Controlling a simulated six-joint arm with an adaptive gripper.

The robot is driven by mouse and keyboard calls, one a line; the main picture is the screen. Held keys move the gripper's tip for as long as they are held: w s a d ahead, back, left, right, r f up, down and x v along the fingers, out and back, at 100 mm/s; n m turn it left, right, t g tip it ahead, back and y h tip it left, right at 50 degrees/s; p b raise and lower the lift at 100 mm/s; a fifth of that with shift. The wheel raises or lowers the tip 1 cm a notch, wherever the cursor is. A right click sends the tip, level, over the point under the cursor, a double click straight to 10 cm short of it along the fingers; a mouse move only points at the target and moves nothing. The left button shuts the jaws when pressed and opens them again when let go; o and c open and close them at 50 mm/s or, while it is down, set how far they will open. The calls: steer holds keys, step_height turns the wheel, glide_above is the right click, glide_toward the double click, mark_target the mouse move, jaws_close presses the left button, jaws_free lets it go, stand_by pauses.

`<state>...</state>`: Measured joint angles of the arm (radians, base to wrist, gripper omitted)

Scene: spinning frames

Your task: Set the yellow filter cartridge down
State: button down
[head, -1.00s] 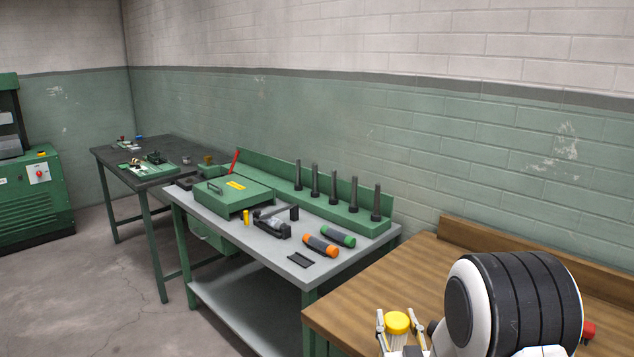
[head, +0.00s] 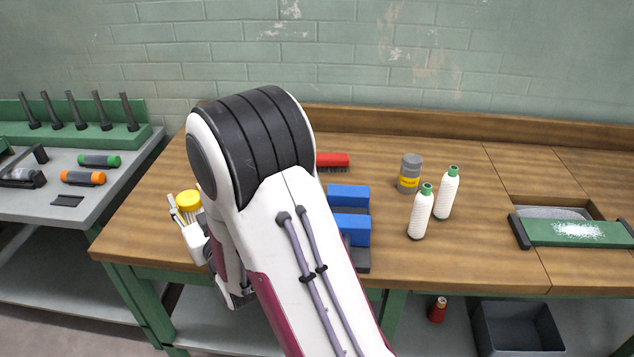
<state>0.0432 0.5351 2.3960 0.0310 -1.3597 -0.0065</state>
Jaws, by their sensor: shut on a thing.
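The yellow filter cartridge (head: 188,199) shows a round yellow cap over a pale ribbed body. My gripper (head: 187,210) is shut on it, with one slim finger visible on its left side.
The left grey bench (head: 98,200) holds orange and green cylinders. Bare wood lies around the bobbins.

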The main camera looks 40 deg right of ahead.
steer(key=w+d+r+m+g+h, duration=0.1)
steer(key=w+d+r+m+h, duration=0.1)
steer(key=d+r+h, duration=0.2)
steer(key=w+d+r+m+g+h, duration=0.1)
steer(key=d+r+m+h, duration=0.2)
steer(key=d, duration=0.8)
step_height(320, 180, up, 2)
steer(key=shift+w+d+r+m+g+h, duration=0.2)
steer(key=shift+w+m+g+h, duration=0.15)
steer(key=shift+h, duration=0.35)
steer(key=c, duration=2.9)
jaws_free()
steer(key=s+d+r+m+g+h, duration=0.1)
steer(key=d+m+g+h, duration=0.1)
steer(key=d, duration=0.2)
steer(key=s+d+r+m+g+h, duration=0.1)
steer(key=d+r+m+g+h, duration=0.1)
steer(key=d, duration=0.3)
steer(key=d+r+m+g+h, duration=0.2)
steer(key=d+g, duration=0.1)
steer(key=d, duration=0.1)
steer(key=shift+s+d+r, duration=0.1)
steer(key=shift+s+d, duration=0.1)
steer(key=shift+s, duration=0.2)
steer(key=shift+o, duration=0.2)
steer(key=shift+s+d+f+m+g+h, duration=0.3)
steer(key=shift+d+f+m+g+h, duration=0.25)
steer(key=shift+f+g, duration=0.15)
step_height(320, 180, down, 14)
steer(key=shift+f, duration=0.1)
